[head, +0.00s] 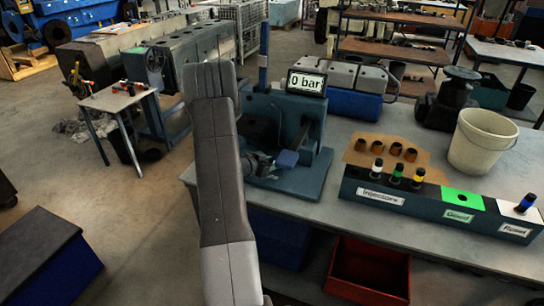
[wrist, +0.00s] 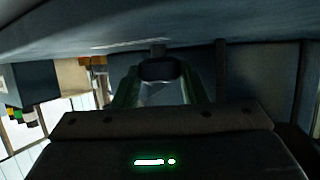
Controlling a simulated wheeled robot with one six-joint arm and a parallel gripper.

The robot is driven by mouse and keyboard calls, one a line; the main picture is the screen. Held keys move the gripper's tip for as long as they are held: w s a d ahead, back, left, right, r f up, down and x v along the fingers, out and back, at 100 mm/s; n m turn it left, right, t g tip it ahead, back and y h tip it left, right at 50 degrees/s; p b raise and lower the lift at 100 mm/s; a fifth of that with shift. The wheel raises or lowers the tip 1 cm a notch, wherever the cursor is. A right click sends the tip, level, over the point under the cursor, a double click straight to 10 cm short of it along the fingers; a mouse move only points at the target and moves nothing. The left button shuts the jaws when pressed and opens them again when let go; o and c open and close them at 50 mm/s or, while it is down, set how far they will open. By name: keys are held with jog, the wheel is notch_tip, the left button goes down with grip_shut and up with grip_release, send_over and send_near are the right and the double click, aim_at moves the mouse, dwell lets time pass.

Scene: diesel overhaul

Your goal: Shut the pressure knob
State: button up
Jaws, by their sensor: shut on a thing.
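In the head view my arm covers the left part of the stand, and I cannot make out the gripper or the knob clearly there. How far the knob is turned cannot be told.
A labelled rack (head: 400,199) holds several injectors on the bench's right, with a white bucket (head: 482,141) behind it. A red bin (head: 368,270) sits below the bench. In the wrist view a large blue-grey surface (wrist: 100,30) is close above the gripper.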

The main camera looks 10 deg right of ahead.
jog(key=shift+w+m+g+h+p, duration=0.15)
jog(key=shift+m+g+h+p, duration=0.45)
jog(key=shift+m+g, duration=0.45)
jog(key=o, duration=1)
jog(key=shift+r, duration=0.1)
